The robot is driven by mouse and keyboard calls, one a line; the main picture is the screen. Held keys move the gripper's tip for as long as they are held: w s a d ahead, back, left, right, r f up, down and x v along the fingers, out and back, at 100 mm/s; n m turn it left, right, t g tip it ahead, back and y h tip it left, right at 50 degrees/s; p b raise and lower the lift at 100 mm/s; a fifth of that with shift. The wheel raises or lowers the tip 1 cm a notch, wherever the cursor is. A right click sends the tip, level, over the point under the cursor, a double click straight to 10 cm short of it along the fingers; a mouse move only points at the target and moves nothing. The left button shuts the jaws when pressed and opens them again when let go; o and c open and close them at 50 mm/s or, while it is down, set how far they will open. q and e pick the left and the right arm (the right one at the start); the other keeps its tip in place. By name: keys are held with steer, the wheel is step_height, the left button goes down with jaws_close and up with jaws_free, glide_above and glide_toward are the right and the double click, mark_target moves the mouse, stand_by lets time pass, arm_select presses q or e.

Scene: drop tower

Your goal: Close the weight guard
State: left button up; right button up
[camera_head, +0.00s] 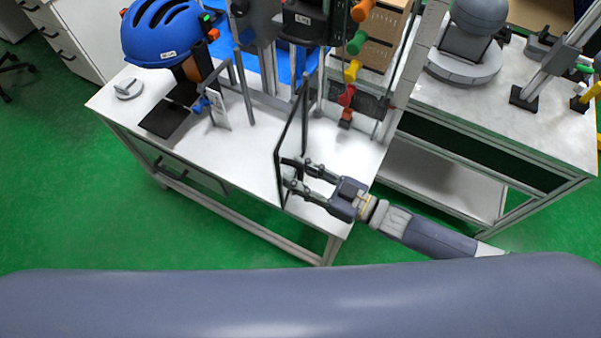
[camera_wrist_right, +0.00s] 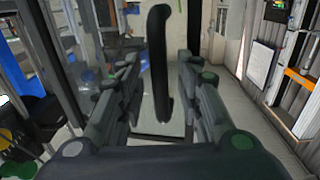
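The weight guard (camera_head: 292,132) is a clear panel with a thin dark frame, at the front of the drop tower on the white table. It stands swung out toward the table's front edge. Its black bar handle (camera_wrist_right: 160,60) shows upright in the right wrist view. My right gripper (camera_head: 297,173) is at the guard's lower part, with its fingers apart. In the right wrist view the fingers lie on either side of the handle, with gaps visible. Whether a finger touches the guard cannot be told. My left gripper is not in view.
A blue helmet (camera_head: 163,32) sits on the tower's left side. Colored knobs (camera_head: 352,70) line the right post. A black plate (camera_head: 163,120) and a small grey disc (camera_head: 128,88) lie on the left. A second table (camera_head: 530,130) stands at right. The front tabletop is clear.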

jaws_close()
steer(key=shift+a, duration=0.1)
